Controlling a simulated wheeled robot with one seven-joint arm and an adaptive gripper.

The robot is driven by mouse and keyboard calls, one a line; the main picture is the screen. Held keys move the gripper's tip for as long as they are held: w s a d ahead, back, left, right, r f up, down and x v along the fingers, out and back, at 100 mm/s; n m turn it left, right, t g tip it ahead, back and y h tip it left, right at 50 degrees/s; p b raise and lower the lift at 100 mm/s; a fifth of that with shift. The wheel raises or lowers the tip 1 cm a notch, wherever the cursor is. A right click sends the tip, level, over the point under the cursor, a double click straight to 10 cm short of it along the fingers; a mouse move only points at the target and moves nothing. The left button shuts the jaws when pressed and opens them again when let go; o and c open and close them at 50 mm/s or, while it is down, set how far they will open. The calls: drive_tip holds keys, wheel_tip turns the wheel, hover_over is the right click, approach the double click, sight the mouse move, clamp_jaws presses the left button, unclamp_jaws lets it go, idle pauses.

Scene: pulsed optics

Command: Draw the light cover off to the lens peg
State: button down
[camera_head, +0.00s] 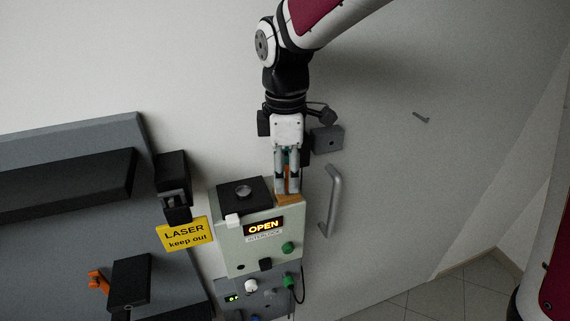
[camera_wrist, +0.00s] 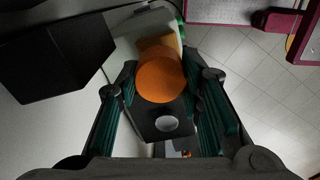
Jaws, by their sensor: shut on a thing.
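My gripper (camera_head: 288,191) points down at the right end of the top of a pale green box (camera_head: 262,223). Its fingers are closed around an orange piece, seemingly the light cover (camera_head: 289,198). In the wrist view the orange piece shows a round face (camera_wrist: 161,79) between the fingertips of my gripper (camera_wrist: 160,82). A dark plate with a pale round spot (camera_wrist: 167,124) lies below it in that picture. A small grey peg (camera_head: 421,118) sticks out of the wall at right; I cannot tell whether it is the lens peg.
A black block (camera_head: 238,190) sits on the box, left of my gripper. The box sign reads OPEN. A grey block (camera_head: 327,139) is close to my wrist, and a grey handle (camera_head: 333,200) stands right of the box. A yellow laser sign (camera_head: 185,234) hangs left.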

drive_tip(key=shift+f, duration=0.65)
drive_tip(key=shift+f, duration=0.2)
drive_tip(key=c, duration=1)
unclamp_jaws()
drive_tip(key=shift+c, duration=0.2)
wheel_tip(320, 180, up, 11)
drive_tip(key=shift+a+r, duration=0.1)
drive_tip(key=shift+r, duration=0.1)
wheel_tip(320, 180, up, 4)
drive_tip(key=shift+r+p, duration=0.25)
drive_tip(key=shift+p, duration=0.4)
